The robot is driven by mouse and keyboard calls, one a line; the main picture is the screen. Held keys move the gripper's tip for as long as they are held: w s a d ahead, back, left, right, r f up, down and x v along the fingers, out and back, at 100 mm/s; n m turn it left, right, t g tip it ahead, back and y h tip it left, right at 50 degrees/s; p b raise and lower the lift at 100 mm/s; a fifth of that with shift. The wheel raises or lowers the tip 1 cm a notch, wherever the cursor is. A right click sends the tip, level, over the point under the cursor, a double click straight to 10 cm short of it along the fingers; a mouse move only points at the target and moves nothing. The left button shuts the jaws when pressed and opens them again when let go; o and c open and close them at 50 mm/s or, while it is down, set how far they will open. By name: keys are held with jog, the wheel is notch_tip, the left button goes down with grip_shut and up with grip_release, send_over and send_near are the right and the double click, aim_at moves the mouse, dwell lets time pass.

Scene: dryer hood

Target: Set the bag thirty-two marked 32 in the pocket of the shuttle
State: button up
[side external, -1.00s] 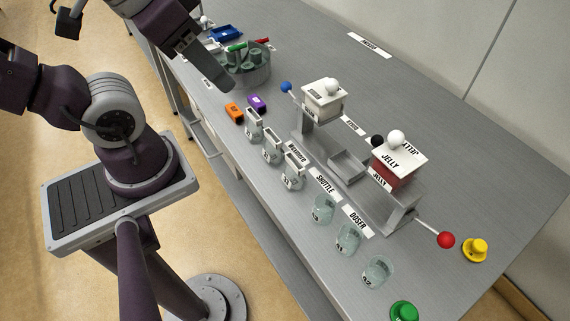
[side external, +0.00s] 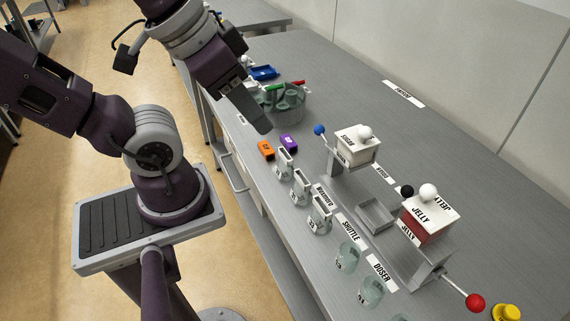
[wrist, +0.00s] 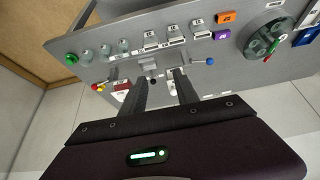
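Three clear bags with white tops stand in a row near the front edge: a far bag (side external: 284,163), a middle bag (side external: 301,187) and a near bag (side external: 319,216). The near one seems marked 33; I cannot read 32 on any. They also show in the wrist view. A grey open tray (side external: 376,217), apparently the shuttle with its pocket, sits empty between the two dosers, behind the SHUTTLE label (side external: 350,230). My gripper (wrist: 162,78) is open and empty, its fingers apart. In the side view it hangs above the table, beyond the orange block, apart from the bags.
Orange (side external: 266,150) and purple (side external: 288,143) blocks lie past the bags. A round divided holder (side external: 286,103) stands at the far end. White doser (side external: 357,145) and jelly doser (side external: 428,220) flank the tray, with ball-ended levers. Glass beakers (side external: 347,257) line the front.

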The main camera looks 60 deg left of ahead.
dwell(0.3)
jog(key=shift+o, duration=1.4)
